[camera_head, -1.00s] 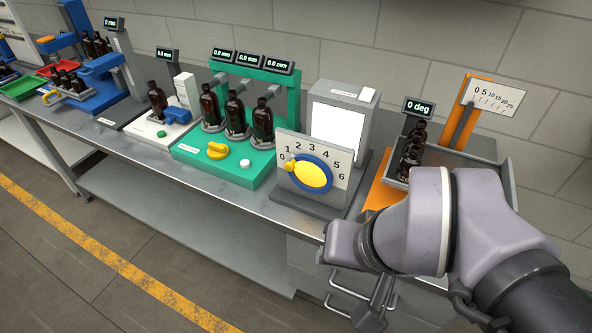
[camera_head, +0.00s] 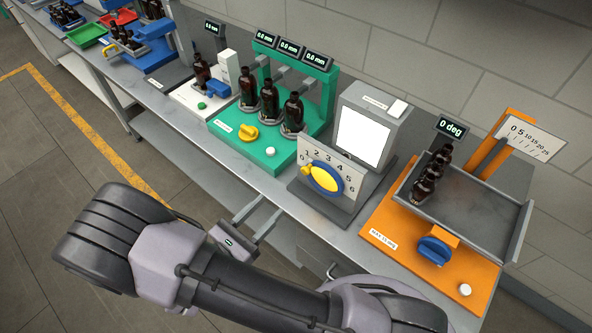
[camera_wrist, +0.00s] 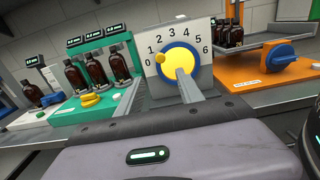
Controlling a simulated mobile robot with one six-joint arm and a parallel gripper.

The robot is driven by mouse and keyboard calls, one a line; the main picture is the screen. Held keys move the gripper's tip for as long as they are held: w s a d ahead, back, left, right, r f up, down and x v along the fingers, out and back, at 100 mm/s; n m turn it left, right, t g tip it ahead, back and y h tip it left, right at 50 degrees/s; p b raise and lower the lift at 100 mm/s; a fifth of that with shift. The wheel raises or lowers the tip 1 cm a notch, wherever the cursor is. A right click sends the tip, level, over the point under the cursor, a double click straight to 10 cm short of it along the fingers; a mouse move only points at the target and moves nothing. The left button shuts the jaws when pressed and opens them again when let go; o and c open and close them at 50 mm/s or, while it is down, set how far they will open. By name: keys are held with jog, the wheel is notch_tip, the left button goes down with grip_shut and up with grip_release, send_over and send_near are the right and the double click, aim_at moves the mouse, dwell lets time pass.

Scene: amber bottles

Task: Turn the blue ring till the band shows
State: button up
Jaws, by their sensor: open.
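The blue ring (camera_head: 342,184) surrounds a yellow disc (camera_head: 324,180) on an upright plate numbered 0 to 6 (camera_head: 345,171). A small yellow knob (camera_head: 306,170) on the ring's left edge sits near 0 and 1. The ring (camera_wrist: 199,56) also shows in the wrist view, partly covered by a finger. The lit white panel (camera_head: 362,138) behind the plate looks blank; no band shows on it. My gripper (camera_head: 272,206) is open and empty, in front of the bench and apart from the ring. Its fingers point towards the dial in the wrist view.
Left of the dial is a green station (camera_head: 255,150) with several bottles and a yellow knob (camera_head: 248,133). Right is an orange station (camera_head: 400,235) with a blue knob (camera_head: 434,250) and a grey tray (camera_head: 475,195) holding bottles. Open floor lies in front of the bench.

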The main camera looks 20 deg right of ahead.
aim_at(304, 172)
jog(key=x, duration=1.2)
jog(key=shift+w+d+b, duration=0.15)
jog(key=shift+d+b, duration=0.15)
jog(key=shift+d, duration=0.05)
